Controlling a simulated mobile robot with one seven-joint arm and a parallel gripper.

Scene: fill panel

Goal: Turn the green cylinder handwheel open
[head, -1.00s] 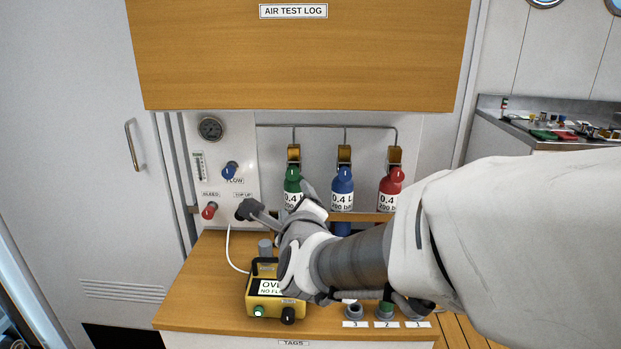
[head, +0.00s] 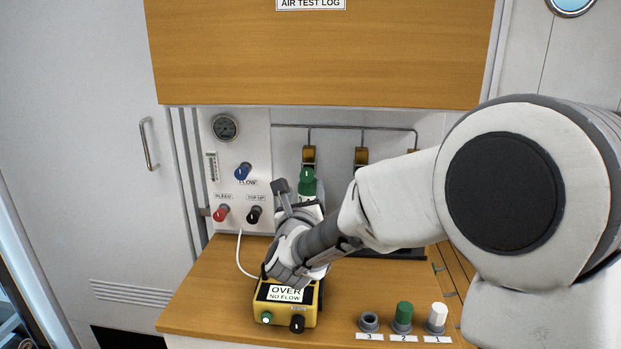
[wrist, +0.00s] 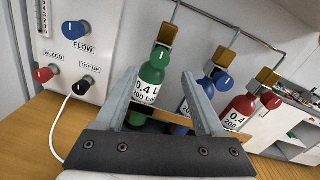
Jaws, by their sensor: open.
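The green cylinder (wrist: 148,90) hangs upright under a brass fitting, with a 0.4 L label. Its green handwheel (head: 307,175), with a white mark, is at the top; it also shows in the wrist view (wrist: 160,56). My gripper (wrist: 160,78) is open and empty, its fingers framing the green cylinder's body below the handwheel in the wrist view. How far the fingertips are from the cylinder I cannot tell. In the head view my gripper (head: 294,196) is in front of the cylinder and hides its lower part.
Blue (wrist: 198,95) and red (wrist: 240,110) cylinders hang to the right. The panel at left has blue flow (head: 243,171), red bleed (head: 221,213) and black top-up (head: 254,215) knobs. A yellow meter (head: 272,308) stands on the wooden counter (head: 205,290).

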